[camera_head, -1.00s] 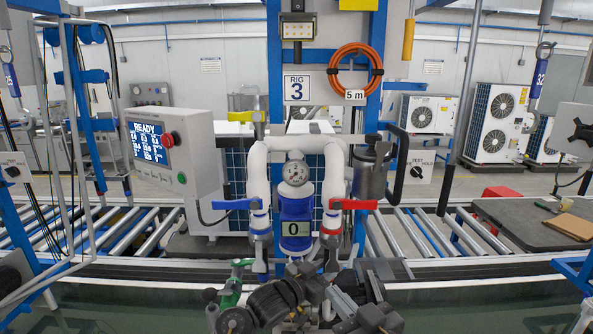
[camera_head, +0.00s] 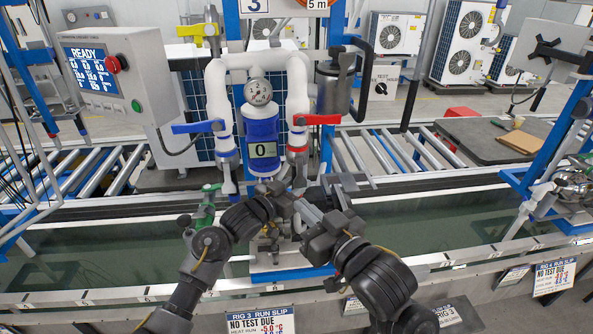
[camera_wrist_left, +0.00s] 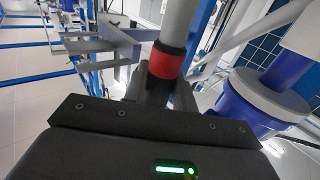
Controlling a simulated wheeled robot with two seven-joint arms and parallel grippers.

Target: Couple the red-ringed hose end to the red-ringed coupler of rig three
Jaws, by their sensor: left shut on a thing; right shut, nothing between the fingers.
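Rig three stands ahead in the head view. Its red-ringed coupler (camera_head: 297,153) hangs under the red lever (camera_head: 309,120), right of the blue canister (camera_head: 262,137) marked 0. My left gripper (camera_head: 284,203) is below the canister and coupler. In the left wrist view it is shut on the hose end (camera_wrist_left: 178,22), a grey tube whose red ring (camera_wrist_left: 166,62) shows just above the jaws. In the head view the hose end is mostly hidden by the grippers. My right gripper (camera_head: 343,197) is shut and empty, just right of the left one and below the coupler.
A blue lever (camera_head: 198,127) and a blue-ringed coupler are left of the canister. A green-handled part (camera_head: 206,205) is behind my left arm. The screen box (camera_head: 104,76) reads READY. A dark-green strip (camera_head: 430,222) runs in front of the roller conveyor (camera_head: 372,152).

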